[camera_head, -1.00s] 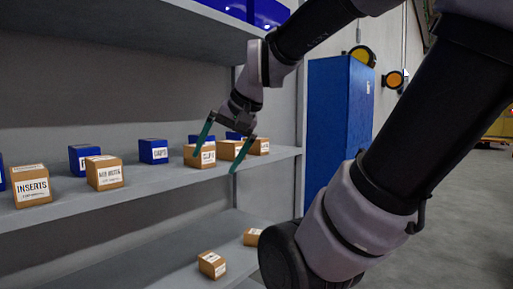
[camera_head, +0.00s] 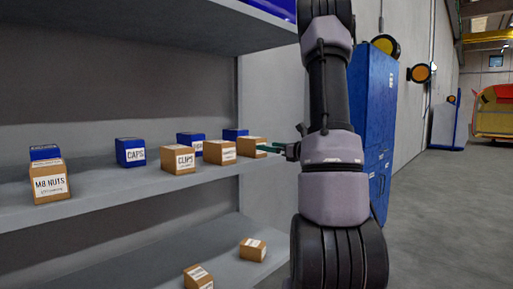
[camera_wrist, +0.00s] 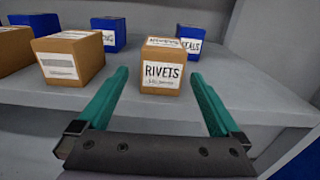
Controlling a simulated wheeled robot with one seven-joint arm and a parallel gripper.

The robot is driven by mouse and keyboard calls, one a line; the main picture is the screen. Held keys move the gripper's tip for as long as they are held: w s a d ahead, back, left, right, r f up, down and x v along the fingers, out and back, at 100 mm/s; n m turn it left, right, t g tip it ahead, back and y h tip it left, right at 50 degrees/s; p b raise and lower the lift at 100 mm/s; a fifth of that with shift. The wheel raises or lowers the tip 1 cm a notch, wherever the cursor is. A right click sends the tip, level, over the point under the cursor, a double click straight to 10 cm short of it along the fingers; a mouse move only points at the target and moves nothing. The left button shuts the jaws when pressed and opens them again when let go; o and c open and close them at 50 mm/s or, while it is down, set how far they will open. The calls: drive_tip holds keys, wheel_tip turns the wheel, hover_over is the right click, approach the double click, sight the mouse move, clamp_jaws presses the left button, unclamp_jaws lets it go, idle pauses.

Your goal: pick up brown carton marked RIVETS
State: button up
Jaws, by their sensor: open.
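The brown carton marked RIVETS (camera_wrist: 161,84) sits upright on the shelf, its white label facing me, in the wrist view. In the head view it appears to be the rightmost brown carton (camera_head: 250,145) on the middle shelf. My gripper (camera_wrist: 159,76) is open and empty, with one teal finger towards each side of the carton. The carton shows between the fingertips and seems just beyond them. In the head view my gripper (camera_head: 268,150) is at the shelf's right end, partly hidden by my arm.
The middle shelf (camera_head: 110,195) also holds a brown carton (camera_head: 219,152) left of the target, the CLIPS carton (camera_head: 178,160), and several blue boxes. A blue box (camera_wrist: 188,34) stands behind the target. Cartons lie on the lower shelf (camera_head: 225,270). A blue cabinet (camera_head: 374,120) stands to the right.

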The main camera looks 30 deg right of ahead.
sight(251, 142)
drive_tip(key=x, duration=0.5)
drive_tip(key=shift+w+d, duration=0.25)
drive_tip(key=shift+d, duration=0.05)
drive_tip(key=shift+r+x, duration=0.15)
drive_tip(key=shift+x, duration=1.2)
drive_tip(key=shift+r+x, duration=0.1)
drive_tip(key=shift+x, duration=1.25)
drive_tip(key=shift+a, duration=0.1)
drive_tip(key=c, duration=1.5)
